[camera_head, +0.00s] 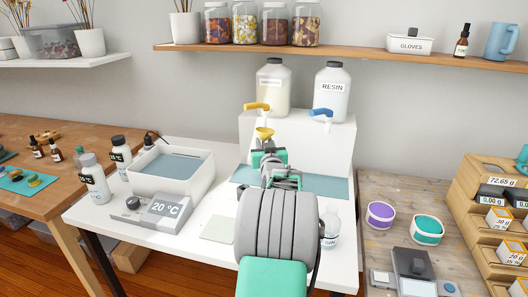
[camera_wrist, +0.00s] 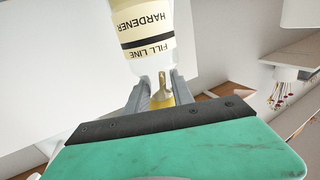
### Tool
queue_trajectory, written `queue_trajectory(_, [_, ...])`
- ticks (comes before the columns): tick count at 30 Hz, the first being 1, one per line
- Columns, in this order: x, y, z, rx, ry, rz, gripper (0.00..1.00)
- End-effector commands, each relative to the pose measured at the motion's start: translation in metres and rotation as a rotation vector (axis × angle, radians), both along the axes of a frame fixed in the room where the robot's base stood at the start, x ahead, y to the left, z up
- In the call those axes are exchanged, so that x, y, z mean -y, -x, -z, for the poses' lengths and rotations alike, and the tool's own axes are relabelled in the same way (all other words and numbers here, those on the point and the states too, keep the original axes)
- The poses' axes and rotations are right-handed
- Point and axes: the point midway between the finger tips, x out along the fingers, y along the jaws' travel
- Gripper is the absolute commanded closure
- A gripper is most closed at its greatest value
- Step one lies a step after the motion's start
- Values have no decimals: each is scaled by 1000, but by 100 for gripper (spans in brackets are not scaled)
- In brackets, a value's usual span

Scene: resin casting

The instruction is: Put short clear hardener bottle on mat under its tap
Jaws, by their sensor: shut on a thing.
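My gripper (camera_head: 265,153) is shut on the neck end of the clear hardener bottle. In the wrist view, my gripper (camera_wrist: 161,86) holds this bottle (camera_wrist: 121,38), whose "HARDENER" and "FILL LINE" label appears upside down. A yellow funnel part (camera_wrist: 160,97) shows between the fingers. In the head view, the yellow funnel (camera_head: 264,133) is just below the orange tap (camera_head: 257,106), and my gripper and arm hide most of the bottle. The blue-grey mat (camera_head: 322,188) lies in front of the white stand, partly hidden by my arm. I cannot tell whether the bottle touches it.
The jug marked "RESIN" (camera_head: 332,92), with a blue tap (camera_head: 320,113), stands beside the orange-tapped jug (camera_head: 273,86) on the white stand (camera_head: 335,145). A small bottle (camera_head: 329,228) stands right of my arm. A water bath (camera_head: 168,178) and display unit (camera_head: 160,210) are left.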

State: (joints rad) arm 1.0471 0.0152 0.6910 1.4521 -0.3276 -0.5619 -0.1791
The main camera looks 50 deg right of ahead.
Motion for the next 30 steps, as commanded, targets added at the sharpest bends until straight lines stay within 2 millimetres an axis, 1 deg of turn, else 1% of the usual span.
queue_trajectory(3, [6, -6, 3, -1, -1, 0, 100])
queue_trajectory(9, [5, -4, 31, -1, -1, 1, 100])
queue_trajectory(10, [5, -4, 33, 0, 0, 1, 100])
queue_trajectory(17, [5, -4, 34, 1, 1, 1, 100])
queue_trajectory(22, [5, -4, 39, 1, 1, 1, 100])
queue_trajectory(23, [5, -4, 38, 1, 1, 1, 70])
queue_trajectory(30, [4, -4, 38, 0, 0, 1, 50])
